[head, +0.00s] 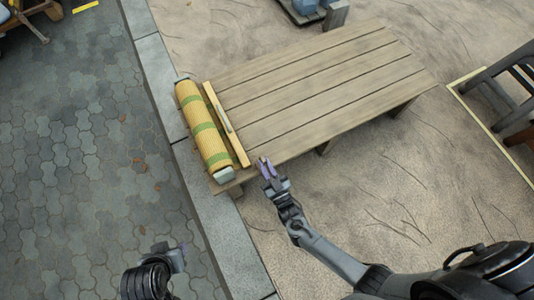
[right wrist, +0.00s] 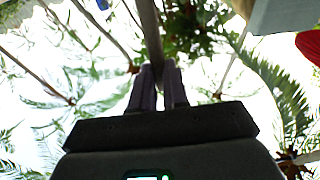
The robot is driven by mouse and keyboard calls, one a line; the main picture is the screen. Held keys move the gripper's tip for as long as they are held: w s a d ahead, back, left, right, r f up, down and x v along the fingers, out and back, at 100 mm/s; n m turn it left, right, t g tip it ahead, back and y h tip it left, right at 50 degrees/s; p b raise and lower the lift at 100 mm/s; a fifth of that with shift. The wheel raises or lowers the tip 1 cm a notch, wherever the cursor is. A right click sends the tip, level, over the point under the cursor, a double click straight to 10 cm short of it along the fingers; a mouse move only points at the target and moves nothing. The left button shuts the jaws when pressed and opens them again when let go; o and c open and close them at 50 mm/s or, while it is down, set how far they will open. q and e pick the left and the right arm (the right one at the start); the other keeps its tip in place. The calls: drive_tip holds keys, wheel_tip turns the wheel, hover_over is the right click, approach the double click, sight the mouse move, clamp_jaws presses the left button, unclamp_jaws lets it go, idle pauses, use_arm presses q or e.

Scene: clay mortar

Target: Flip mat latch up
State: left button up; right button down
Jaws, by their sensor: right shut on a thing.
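A rolled yellow mat (head: 203,130) with green bands lies along the left end of the slatted wooden bench (head: 320,90). A pale wooden bar (head: 226,125) lies beside the roll, on its right; I cannot make out a separate latch on it. My right gripper (head: 264,164) is near the bench's front edge, just right of the bar's near end.
A stone kerb (head: 225,230) runs between grey paving and sandy ground. A dark wooden seat (head: 505,100) stands at right, and a grey-blue object (head: 306,7) at the top.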

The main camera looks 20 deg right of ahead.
drive_tip(key=shift+f, duration=0.1)
drive_tip(key=c, duration=1.1)
unclamp_jaws()
drive_tip(key=shift+s, duration=0.1)
drive_tip(key=shift+s, duration=0.25)
drive_tip(key=p+v, duration=0.2)
drive_tip(key=v, duration=0.8)
drive_tip(key=shift+p, duration=0.4)
